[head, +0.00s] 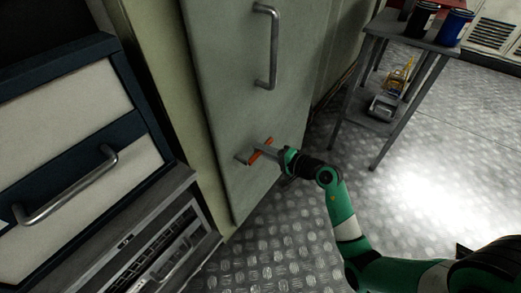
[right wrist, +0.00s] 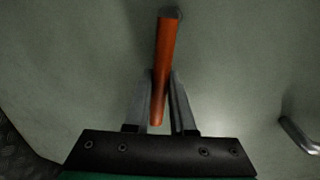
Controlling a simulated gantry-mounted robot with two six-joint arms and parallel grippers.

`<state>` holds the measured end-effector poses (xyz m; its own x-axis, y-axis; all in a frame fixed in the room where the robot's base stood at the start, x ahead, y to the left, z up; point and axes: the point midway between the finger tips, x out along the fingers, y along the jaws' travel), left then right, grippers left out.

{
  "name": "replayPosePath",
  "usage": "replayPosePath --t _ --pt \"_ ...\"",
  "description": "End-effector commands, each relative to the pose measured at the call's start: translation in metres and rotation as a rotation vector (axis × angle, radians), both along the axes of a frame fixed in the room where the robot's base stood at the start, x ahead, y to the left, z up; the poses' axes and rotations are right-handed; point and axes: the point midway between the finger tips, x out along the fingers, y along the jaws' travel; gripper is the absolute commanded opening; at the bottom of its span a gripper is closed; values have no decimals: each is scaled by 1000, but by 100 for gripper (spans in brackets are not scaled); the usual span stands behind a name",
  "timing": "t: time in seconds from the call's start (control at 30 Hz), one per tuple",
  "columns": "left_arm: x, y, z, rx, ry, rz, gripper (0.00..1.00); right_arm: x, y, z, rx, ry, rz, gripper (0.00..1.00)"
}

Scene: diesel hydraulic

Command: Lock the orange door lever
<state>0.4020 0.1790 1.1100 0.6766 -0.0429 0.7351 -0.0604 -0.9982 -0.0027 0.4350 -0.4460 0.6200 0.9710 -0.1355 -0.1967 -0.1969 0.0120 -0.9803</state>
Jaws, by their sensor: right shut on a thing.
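The orange door lever (head: 261,150) is on the lower part of a grey-green cabinet door (head: 235,100). In the right wrist view the lever (right wrist: 168,50) runs from a dark pivot at the top down between the fingers. My right gripper (head: 268,152) is at the lever in the head view. In the right wrist view its two fingers (right wrist: 162,85) stand on either side of the lever's free end, shut on it. In the head view the fingers partly hide the lever. My left gripper is not in view.
A metal handle (head: 272,45) is higher on the same door. A drawer cabinet with a bar handle (head: 68,190) stands at the left. A side table (head: 400,35) with cans on top is at the upper right. The metal floor (head: 440,170) at the right is clear.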

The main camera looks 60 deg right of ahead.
Motion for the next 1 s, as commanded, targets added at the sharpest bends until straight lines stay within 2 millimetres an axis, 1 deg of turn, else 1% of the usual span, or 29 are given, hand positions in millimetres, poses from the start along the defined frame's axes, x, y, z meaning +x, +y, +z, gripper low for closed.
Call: replayPosePath --t 0.03,0.2,0.23,0.3,0.4,0.67,0.77,0.87,1.0 --pt "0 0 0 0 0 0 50 0 0 3 -6 -5 0 0" --pt "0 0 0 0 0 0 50 0 0 3 -5 -6 0 0" --pt "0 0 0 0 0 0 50 0 0 3 -5 -6 0 24" --pt "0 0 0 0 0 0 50 0 0 3 -4 -7 0 37" --pt "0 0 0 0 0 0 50 0 0 2 -3 -5 -1 52" --pt "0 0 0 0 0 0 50 0 0 1 -1 -3 0 52" --pt "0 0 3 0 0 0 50 -6 0 3 0 -1 -2 52" --pt "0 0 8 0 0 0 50 -21 2 7 2 -2 -4 52" --pt "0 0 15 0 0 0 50 -53 6 14 2 -1 -6 52"
